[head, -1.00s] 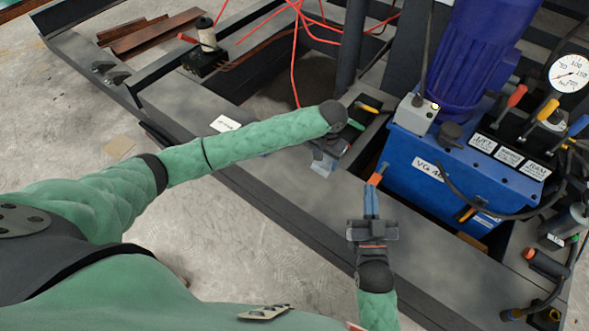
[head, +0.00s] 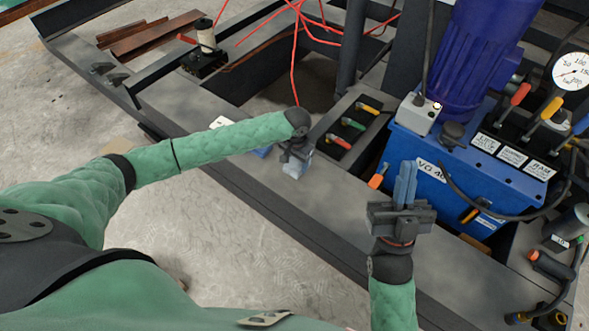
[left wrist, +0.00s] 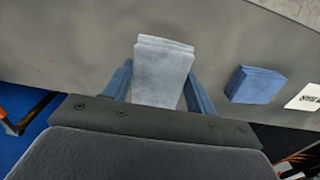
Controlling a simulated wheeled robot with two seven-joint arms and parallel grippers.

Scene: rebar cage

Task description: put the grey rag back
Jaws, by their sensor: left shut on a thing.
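The grey rag (left wrist: 163,72), a folded light-grey block, sits between the two blue fingers of my left gripper (left wrist: 160,88) in the left wrist view. The gripper is shut on it. In the head view my left gripper (head: 297,158) is over the dark frame top with the grey rag (head: 296,168) below it. I cannot tell whether the rag touches the surface. A folded blue rag (left wrist: 254,85) lies to its right in the wrist view; in the head view it is partly hidden behind my left arm. My right gripper (head: 405,183) looks shut and empty, in front of the blue tank.
A tray (head: 333,124) with yellow, green and red-handled tools is just right of my left gripper. The blue tank (head: 400,155) with motor and levers stands at right. A white label (head: 221,122) lies beside the blue rag. An orange-tipped tool (head: 377,180) is near my right gripper.

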